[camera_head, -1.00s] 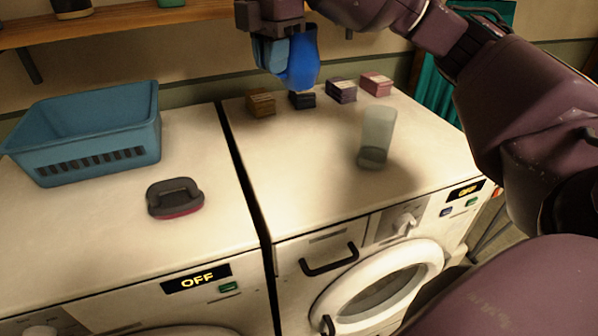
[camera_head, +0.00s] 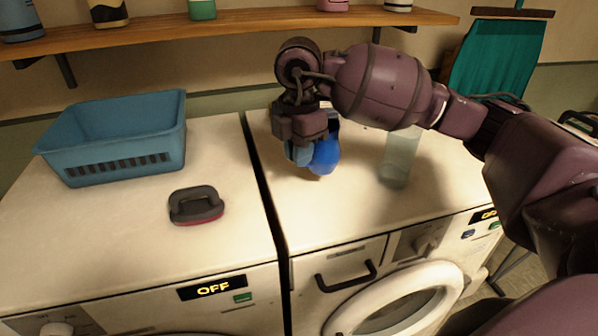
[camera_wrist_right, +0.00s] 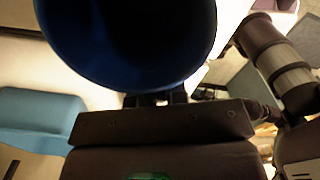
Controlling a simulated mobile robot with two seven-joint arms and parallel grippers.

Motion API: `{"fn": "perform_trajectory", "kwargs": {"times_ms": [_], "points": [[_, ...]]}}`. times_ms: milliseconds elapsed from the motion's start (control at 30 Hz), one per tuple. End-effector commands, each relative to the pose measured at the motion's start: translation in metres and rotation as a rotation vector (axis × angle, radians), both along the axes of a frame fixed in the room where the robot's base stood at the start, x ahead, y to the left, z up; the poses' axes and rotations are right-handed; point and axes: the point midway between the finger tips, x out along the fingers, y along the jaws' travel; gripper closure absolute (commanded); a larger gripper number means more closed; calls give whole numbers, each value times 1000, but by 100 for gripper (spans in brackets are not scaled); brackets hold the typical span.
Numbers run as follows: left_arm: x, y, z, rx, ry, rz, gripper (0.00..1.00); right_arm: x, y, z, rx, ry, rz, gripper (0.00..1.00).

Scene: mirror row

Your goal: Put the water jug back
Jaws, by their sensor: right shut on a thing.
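The blue jug (camera_head: 325,157) is held by my right gripper (camera_head: 305,143) over the back left part of the right washing machine's top (camera_head: 335,215). The gripper is shut on it. In the right wrist view, the jug (camera_wrist_right: 130,40) shows as a dark blue vessel with a wide round opening in front of the gripper (camera_wrist_right: 165,100). I cannot tell whether its base touches the top. A clear tumbler-like vessel (camera_head: 400,158) stands upright on the same machine, to the right of the jug. My left gripper is not in view.
A blue basket (camera_head: 115,140) and a dark brush with a red base (camera_head: 196,206) are on the left machine (camera_head: 110,225). A wooden shelf (camera_head: 250,22) with several containers runs along the wall above. The right machine's front left top is clear.

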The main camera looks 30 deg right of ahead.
Motion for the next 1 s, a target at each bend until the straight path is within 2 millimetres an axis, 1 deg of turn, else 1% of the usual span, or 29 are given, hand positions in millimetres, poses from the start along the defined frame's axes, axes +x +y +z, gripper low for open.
{"fn": "perform_trajectory", "kwargs": {"times_ms": [233, 433, 533, 933, 967, 1000], "points": [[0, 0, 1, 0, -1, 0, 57, 0, 0, -13, 0, 1, 0, 100], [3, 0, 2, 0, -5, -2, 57, 0, 0, -38, 0, 2, 0, 100], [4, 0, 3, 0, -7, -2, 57, 0, 0, -47, 0, 0, 1, 100], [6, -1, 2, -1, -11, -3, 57, 0, 0, -52, -1, -1, 0, 100], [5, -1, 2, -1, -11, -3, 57, 0, 0, -53, -1, 0, 0, 85], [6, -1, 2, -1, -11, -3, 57, 0, 0, -52, -1, 0, 0, 79]]}}
